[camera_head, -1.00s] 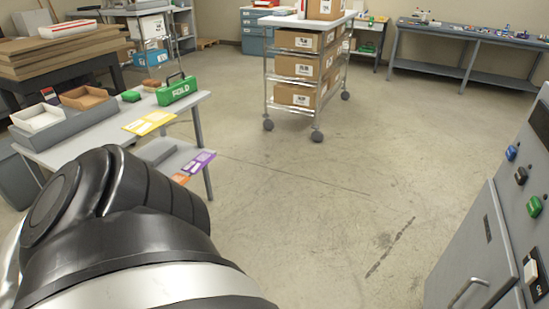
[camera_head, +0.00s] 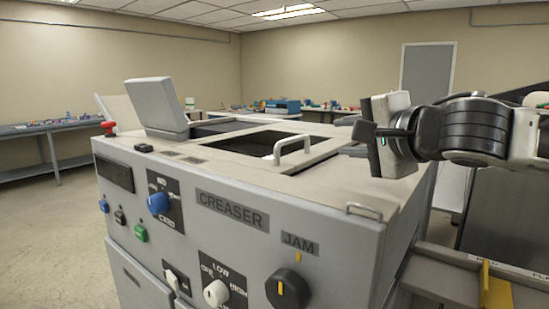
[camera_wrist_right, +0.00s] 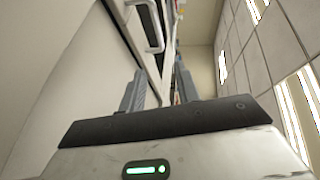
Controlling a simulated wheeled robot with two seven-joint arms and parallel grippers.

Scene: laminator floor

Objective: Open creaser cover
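The creaser (camera_head: 300,230) is a grey machine labelled CREASER that fills the middle of the head view. Its top cover (camera_head: 318,152) has a pale frame around a dark window and lies flat. A silver bar handle (camera_head: 293,147) stands up from the cover's near right part. My right gripper (camera_head: 356,138) is to the right of this handle, apart from it and pointing left. In the right wrist view its two fingers (camera_wrist_right: 160,90) are spread with nothing between them. A pale handle (camera_wrist_right: 154,30) shows beyond them; I cannot tell which one. My left gripper is out of view.
A tilted grey panel (camera_head: 158,105) stands on the creaser's back left. A small handle (camera_head: 364,212) sits at its front right top edge. Knobs and buttons line the front, including a black JAM knob (camera_head: 288,288). A bench (camera_head: 50,140) stands left, beyond open floor.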

